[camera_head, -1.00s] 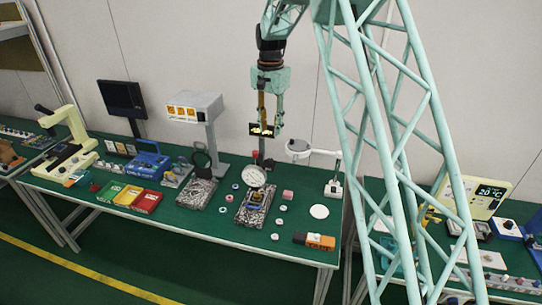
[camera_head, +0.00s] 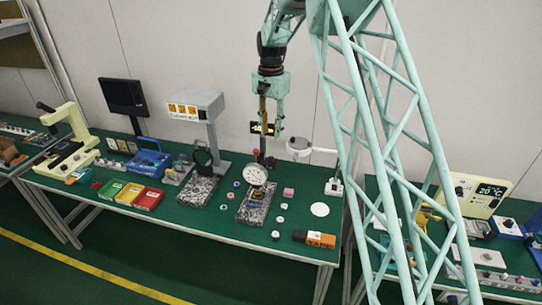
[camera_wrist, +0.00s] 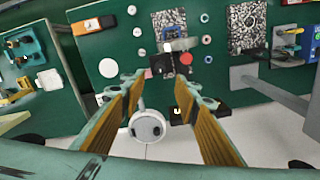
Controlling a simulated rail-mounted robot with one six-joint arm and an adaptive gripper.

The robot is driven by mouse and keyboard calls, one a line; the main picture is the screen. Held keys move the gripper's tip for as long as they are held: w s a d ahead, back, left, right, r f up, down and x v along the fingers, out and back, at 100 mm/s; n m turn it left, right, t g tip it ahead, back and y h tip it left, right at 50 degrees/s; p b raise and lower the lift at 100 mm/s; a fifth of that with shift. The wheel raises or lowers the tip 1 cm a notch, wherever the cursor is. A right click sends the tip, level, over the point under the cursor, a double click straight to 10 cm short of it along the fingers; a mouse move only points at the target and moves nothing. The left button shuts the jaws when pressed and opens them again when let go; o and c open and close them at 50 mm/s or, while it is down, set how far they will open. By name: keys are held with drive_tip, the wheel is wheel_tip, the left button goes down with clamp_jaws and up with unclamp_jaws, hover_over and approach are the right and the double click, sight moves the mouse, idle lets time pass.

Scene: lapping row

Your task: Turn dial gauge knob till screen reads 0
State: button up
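The dial gauge (camera_head: 255,175) has a round white face and stands over a speckled granite base (camera_head: 249,213) on the green bench. A red knob (camera_head: 256,152) sits just above the dial; it also shows in the wrist view (camera_wrist: 186,58). A small dark screen (camera_head: 257,128) with yellow digits stands above the knob, partly covered by a finger; the digits are too small to read. My gripper (camera_head: 270,128) hangs above and behind the gauge, apart from the knob. In the wrist view my gripper (camera_wrist: 158,88) has its fingers spread, with nothing between them.
An illuminated magnifier (camera_head: 299,146) stands close right of my gripper. A grey box on a stand (camera_head: 196,104) is to the left. Small rings and pucks lie around the granite base, with an orange-black tool (camera_head: 314,239) at the front edge.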

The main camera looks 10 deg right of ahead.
sight(271, 157)
wheel_tip(271, 157, down, 13)
drive_tip(key=shift+r+p, duration=0.1)
drive_tip(key=shift+p, duration=0.55)
drive_tip(key=shift+c, duration=0.7)
drive_tip(key=c, duration=0.7)
